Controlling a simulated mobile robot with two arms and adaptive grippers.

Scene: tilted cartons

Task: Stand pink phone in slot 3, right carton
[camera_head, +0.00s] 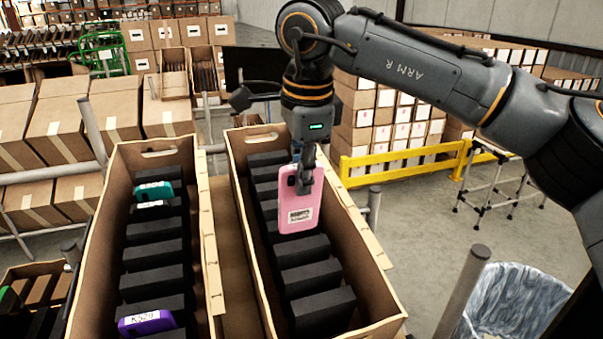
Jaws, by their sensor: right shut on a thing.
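My right gripper (306,176) is shut on the pink phone (299,212) by its top end. The phone hangs nearly upright, with a white label on its face, over the middle of the right carton (362,262). It hides part of the black slot dividers (308,279) behind it, and I cannot tell whether its lower edge is between dividers or above them. No other phone shows in the right carton. My left gripper is not in view.
The left carton (86,262) holds a teal phone (153,191) and a purple phone (146,323) among black dividers. Posts stand near the cartons. A lined bin (515,305) is at the lower right, and a yellow rail (405,156) stands behind.

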